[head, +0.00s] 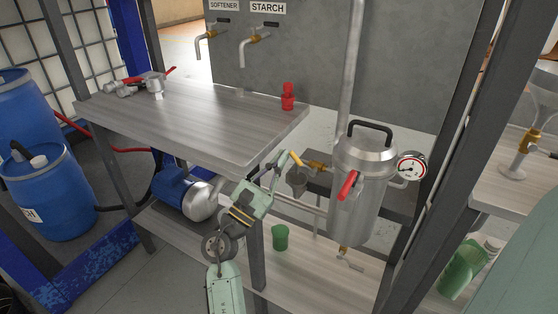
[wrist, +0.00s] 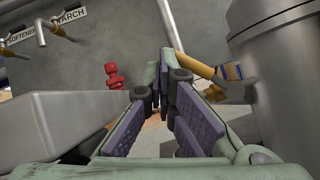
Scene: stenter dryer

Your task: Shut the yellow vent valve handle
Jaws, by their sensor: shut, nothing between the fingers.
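The yellow vent valve handle (head: 297,159) sticks out on the left of the steel filter vessel (head: 354,205), by a brass fitting (head: 319,166). In the wrist view the yellow handle (wrist: 197,67) slants from just right of my fingertips toward the vessel (wrist: 285,75). My gripper (head: 281,159) is shut and empty, close to the left of the handle. In the wrist view its fingertips (wrist: 163,86) are together, with the handle beside them, not between them. I cannot tell whether they touch it. The handle's near end is partly hidden behind the right finger in the wrist view.
A grey cup (head: 297,181) hangs below the handle. A red-handled valve (head: 348,185) and a pressure gauge (head: 411,167) are on the vessel. A green cup (head: 280,237) stands on the lower shelf.

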